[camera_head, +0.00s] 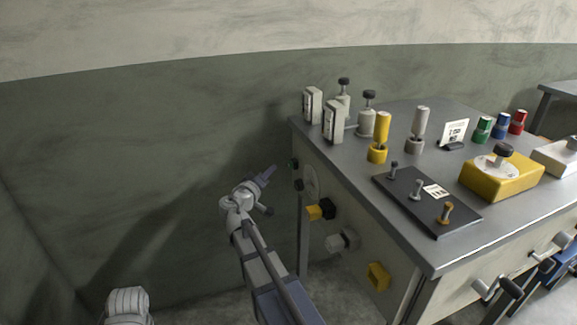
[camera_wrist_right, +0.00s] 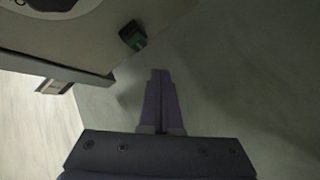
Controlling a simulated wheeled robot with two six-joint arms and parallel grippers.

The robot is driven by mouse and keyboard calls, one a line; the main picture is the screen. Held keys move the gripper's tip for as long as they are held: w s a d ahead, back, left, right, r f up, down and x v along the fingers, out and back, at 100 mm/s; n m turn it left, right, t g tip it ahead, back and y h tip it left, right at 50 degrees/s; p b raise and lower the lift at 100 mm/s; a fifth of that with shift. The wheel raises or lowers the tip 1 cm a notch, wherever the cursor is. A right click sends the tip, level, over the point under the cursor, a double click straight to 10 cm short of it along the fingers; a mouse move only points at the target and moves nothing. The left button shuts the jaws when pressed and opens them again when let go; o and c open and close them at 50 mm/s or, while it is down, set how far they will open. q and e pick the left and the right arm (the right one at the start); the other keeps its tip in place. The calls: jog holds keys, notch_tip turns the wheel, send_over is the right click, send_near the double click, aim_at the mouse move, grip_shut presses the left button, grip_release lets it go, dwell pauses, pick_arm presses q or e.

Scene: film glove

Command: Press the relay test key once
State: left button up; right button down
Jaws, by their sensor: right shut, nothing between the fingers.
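My right gripper (camera_head: 268,173) is shut and empty, held beside the bench's left side panel. Its closed fingers (camera_wrist_right: 160,80) show in the right wrist view, apart from a small green-and-black block (camera_wrist_right: 133,36) on the panel. Small dark fittings (camera_head: 298,185) and a round dial (camera_head: 311,181) sit on this panel near the gripper. Below them are a yellow-and-black block (camera_head: 320,210), a grey block (camera_head: 344,240) and a yellow block (camera_head: 378,277). I cannot tell which fitting is the relay test key. My left gripper is not in view.
The grey bench top (camera_head: 410,245) bears a dark board with levers (camera_head: 425,203), a yellow box with a knob (camera_head: 503,178), yellow and grey posts, and coloured cylinders. Handles (camera_head: 485,288) jut from its front. A green wall (camera_head: 130,170) stands behind; open floor lies left of the bench.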

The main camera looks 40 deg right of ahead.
jog(key=shift+w+a, duration=0.25)
jog(key=shift+a, duration=0.9)
jog(key=s+a+f+n+g+y, duration=0.1)
jog(key=s+a+f+g+y, duration=0.25)
jog(key=s+a+f, duration=0.45)
jog(key=s+a+f+g+y, duration=0.2)
jog(key=s+a+f+y, duration=0.2)
jog(key=a+f, duration=0.45)
jog(key=s+a+f+n+g+y, duration=0.1)
jog(key=s+a+n+g+y, duration=0.15)
jog(key=s+a, duration=0.6)
jog(key=s+a+f+n+g+y, duration=0.2)
jog(key=s+a+y, duration=0.1)
jog(key=s+a, duration=0.55)
notch_tip(320, 180, up, 31)
jog(key=w+a+p, duration=0.1)
jog(key=w+p, duration=0.1)
jog(key=p, duration=3)
jog(key=shift+w+a+r+t, duration=0.15)
jog(key=shift+w+r+t, duration=0.05)
jog(key=shift+t, duration=0.1)
